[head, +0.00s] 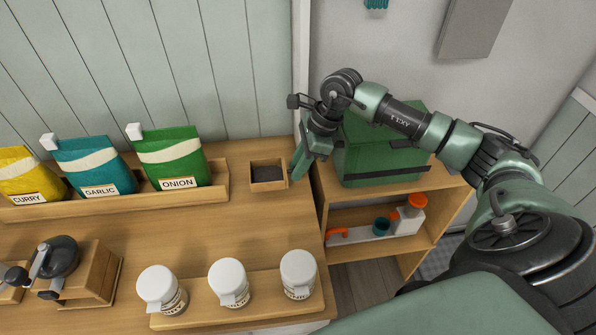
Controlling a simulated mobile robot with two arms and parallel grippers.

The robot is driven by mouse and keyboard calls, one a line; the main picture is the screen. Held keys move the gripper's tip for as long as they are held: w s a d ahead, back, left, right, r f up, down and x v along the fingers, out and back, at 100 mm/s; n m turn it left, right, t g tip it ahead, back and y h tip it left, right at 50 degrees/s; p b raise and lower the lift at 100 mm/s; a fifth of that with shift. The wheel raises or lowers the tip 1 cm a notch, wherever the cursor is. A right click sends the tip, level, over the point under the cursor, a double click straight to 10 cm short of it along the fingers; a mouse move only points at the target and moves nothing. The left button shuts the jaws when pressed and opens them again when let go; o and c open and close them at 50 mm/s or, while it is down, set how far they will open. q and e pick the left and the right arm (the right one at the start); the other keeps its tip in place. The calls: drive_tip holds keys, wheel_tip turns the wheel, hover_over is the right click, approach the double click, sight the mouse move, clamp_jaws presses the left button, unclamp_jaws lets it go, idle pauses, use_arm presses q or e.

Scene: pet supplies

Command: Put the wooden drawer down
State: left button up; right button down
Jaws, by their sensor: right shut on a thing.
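The wooden drawer (268,186) is a small open-topped box with a dark inside. It is at the right end of the wooden counter, right of the onion bag. My right gripper (298,165) comes in from the right and is shut on the drawer at its right side. The drawer looks level, at or just above the counter; I cannot tell whether its bottom touches. The far finger is partly hidden. My left gripper is not in view.
A rack (120,199) holds curry, garlic and onion (172,160) bags. White-lidded jars (230,283) stand on a front board. A grinder (82,269) is at left. A green box (372,150) tops the lower shelf at right. Counter in front of the drawer is clear.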

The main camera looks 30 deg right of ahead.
sight(292, 186)
wheel_tip(292, 186, down, 4)
drive_tip(key=shift+r+p, duration=0.25)
drive_tip(key=shift+p, duration=0.35)
drive_tip(key=shift+f, duration=0.3)
drive_tip(key=c, duration=1.3)
unclamp_jaws()
drive_tip(key=shift+o, duration=0.2)
drive_tip(key=shift+r, duration=0.1)
